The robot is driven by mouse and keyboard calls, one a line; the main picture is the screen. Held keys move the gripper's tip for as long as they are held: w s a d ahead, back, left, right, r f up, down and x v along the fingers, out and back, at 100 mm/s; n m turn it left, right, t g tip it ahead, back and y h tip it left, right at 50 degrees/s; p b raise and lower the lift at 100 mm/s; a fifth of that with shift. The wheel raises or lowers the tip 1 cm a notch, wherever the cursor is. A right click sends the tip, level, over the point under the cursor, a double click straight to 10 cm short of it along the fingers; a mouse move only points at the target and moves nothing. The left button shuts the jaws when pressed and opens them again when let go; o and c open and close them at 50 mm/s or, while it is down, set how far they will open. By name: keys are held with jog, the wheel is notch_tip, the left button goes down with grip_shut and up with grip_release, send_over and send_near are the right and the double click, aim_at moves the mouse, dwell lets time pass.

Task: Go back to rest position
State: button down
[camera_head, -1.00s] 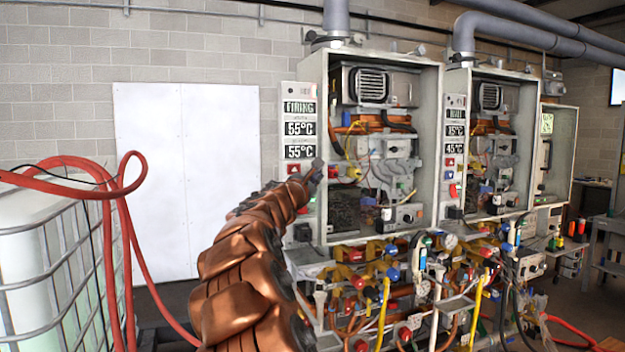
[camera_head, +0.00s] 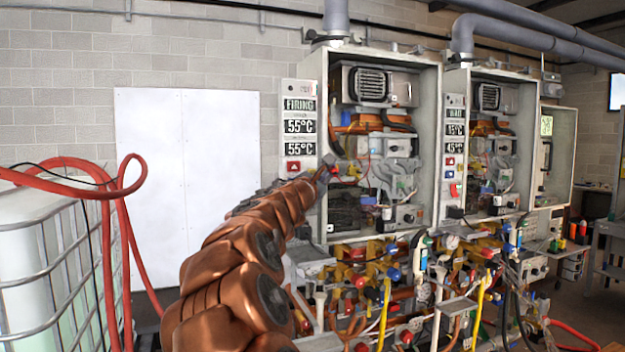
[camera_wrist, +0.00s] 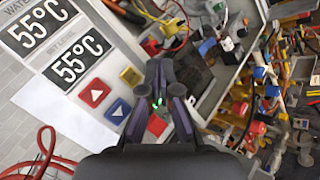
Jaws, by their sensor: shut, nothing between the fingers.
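My gripper (camera_head: 326,172) is at the end of my copper-coloured arm, in front of the left heater (camera_head: 322,215) near the lower end of its control panel. In the wrist view my gripper (camera_wrist: 158,103) has its fingers together and empty. The panel (camera_head: 299,130) reads FIRING, 55°C and 55°C. In the wrist view a red up button (camera_wrist: 95,93) and a blue down button (camera_wrist: 118,111) lie left of the fingers, apart from them. The blue button is hidden behind my arm in the head view.
A second open heater (camera_head: 492,140) stands to the right. Valves and hoses (camera_head: 390,290) crowd below both. A caged white tank (camera_head: 50,260) with red hoses (camera_head: 110,240) stands at the left. A white board (camera_head: 185,180) is on the wall behind my arm.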

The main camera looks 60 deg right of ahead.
dwell(0.6)
jog(key=s+a+f+m+g+y, duration=0.1)
jog(key=s+a+f+m+y, duration=0.25)
jog(key=a+f, duration=0.65)
jog(key=s+a+f+m+g+y, duration=0.1)
jog(key=s+a+f+m+y, duration=0.3)
jog(key=a+f, duration=0.6)
jog(key=s+a+f+m+g+y, duration=0.1)
jog(key=s+a+f+m+y, duration=0.3)
jog(key=a+f, duration=0.6)
jog(key=s+a+f+g+y, duration=0.1)
jog(key=s+a+f, duration=0.3)
jog(key=a, duration=0.4)
jog(key=s+a+f+m+y, duration=0.1)
jog(key=s+a+f+y, duration=0.3)
jog(key=a, duration=0.4)
jog(key=s+a+f+g+y, duration=0.1)
jog(key=s+a+f, duration=0.3)
jog(key=a, duration=0.4)
jog(key=shift+s+a+g+y, duration=0.2)
jog(key=shift+a+g+y, duration=0.15)
jog(key=shift+y, duration=0.5)
jog(key=shift+d+m, duration=0.2)
jog(key=shift+m, duration=0.05)
